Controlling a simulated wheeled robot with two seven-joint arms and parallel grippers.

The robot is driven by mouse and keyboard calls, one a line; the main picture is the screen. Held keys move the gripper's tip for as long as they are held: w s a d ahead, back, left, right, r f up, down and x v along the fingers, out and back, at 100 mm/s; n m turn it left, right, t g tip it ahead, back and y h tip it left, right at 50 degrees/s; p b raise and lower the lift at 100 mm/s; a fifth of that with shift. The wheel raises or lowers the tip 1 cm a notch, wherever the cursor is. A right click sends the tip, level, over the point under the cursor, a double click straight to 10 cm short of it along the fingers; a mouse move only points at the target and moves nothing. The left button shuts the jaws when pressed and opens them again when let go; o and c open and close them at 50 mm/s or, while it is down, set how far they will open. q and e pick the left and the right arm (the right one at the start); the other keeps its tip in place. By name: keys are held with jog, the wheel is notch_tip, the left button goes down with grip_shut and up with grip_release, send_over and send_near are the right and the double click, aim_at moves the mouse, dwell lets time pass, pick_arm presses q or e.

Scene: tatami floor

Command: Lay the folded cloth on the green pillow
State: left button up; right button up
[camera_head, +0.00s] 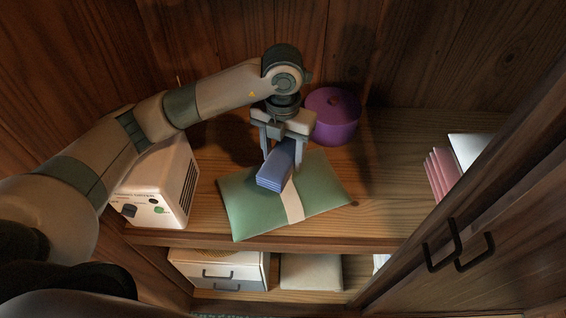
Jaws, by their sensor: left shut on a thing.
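The green pillow (248,211) lies flat on the upper shelf, with a pale band (292,203) across it. The folded cloth (272,177) is blue and layered. My left gripper (282,156) points down over the pillow and is shut on the cloth. The cloth is over the pillow's middle and hides part of it. I cannot tell whether the cloth touches the pillow. My right gripper is not in view.
A purple lidded pot (333,118) stands behind the pillow to the right. A white appliance (160,184) stands at the left. Pink upright items (441,172) are at the right, near a dark-handled door (500,225). The shelf (390,190) right of the pillow is clear.

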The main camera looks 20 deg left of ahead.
aim_at(283, 164)
pick_arm(q)
notch_tip(283, 164, down, 3)
jog(key=shift+f+p, duration=0.15)
jog(key=shift+p, duration=0.8)
jog(key=shift+f, duration=0.25)
jog(key=shift+f, duration=0.3)
jog(key=o, duration=1.1)
jog(key=shift+r, duration=0.1)
jog(key=shift+c, duration=0.2)
jog(key=shift+r, duration=0.1)
jog(key=shift+r, duration=0.15)
